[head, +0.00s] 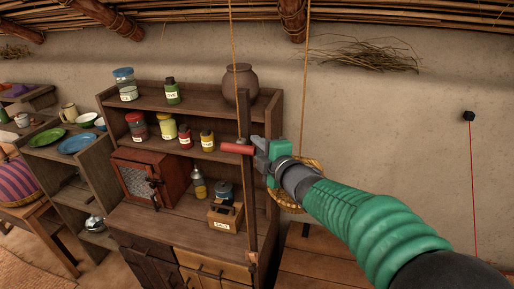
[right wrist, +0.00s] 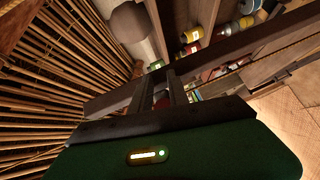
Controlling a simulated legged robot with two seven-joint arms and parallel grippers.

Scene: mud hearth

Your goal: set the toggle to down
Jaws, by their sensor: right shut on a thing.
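The toggle seems to be the red bar (head: 236,149), which lies about level across an upright dark wooden post (head: 243,115) in front of the shelf unit. A small grey knob shows just above the bar. My right gripper (head: 257,151) reaches in from the right and is shut at the bar's right end. In the right wrist view, my right gripper (right wrist: 160,88) has its fingers close together with a bit of red between them. The fingers hide much of the grip. My left gripper is not in view.
The wooden shelf unit (head: 160,100) holds several jars and bottles, a clay pot (head: 240,82) and a red cabinet (head: 148,177). A woven basket (head: 290,200) hangs on cords behind my right arm.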

